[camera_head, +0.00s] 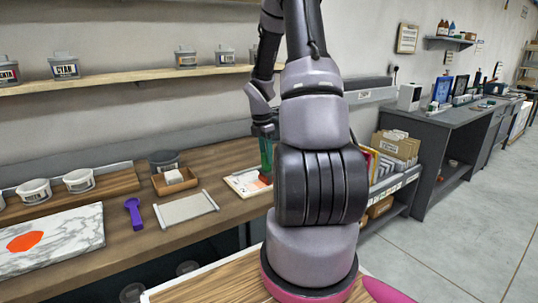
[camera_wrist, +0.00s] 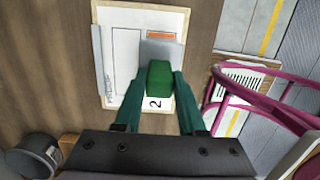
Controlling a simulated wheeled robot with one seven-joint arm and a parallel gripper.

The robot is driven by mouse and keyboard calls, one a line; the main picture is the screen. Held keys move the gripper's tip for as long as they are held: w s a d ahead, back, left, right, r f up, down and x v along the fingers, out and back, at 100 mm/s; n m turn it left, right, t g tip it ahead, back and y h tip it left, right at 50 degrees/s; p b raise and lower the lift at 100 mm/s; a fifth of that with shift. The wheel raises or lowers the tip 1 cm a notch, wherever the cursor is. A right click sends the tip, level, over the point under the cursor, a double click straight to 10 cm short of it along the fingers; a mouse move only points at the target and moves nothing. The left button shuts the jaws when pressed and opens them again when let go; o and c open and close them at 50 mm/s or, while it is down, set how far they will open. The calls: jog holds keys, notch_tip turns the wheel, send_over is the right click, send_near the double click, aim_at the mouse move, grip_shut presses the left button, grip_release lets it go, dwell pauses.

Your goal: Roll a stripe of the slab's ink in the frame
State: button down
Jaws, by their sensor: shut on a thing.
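My gripper (camera_wrist: 158,82) is shut on the green handle (camera_wrist: 160,74) of a roller with a grey head (camera_wrist: 160,51). The roller is over a white sheet (camera_wrist: 124,82) on a board; I cannot tell whether it touches. An orange stripe (camera_wrist: 160,36) shows just past the head. A thin black outline (camera_wrist: 113,50) and a "2" are printed on the sheet; the head hides part of it. In the head view my gripper (camera_head: 265,140) is above the sheet (camera_head: 240,182), partly behind my arm.
A small brown box (camera_head: 174,181) and a dark pot (camera_head: 163,160) stand behind. White tubs (camera_head: 78,180) line the back left.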

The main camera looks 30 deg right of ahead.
jog(key=shift+a, duration=4.3)
notch_tip(320, 180, up, 6)
jog(key=shift+s, duration=0.15)
jog(key=shift+f, duration=2.4)
jog(key=shift+f, duration=0.6)
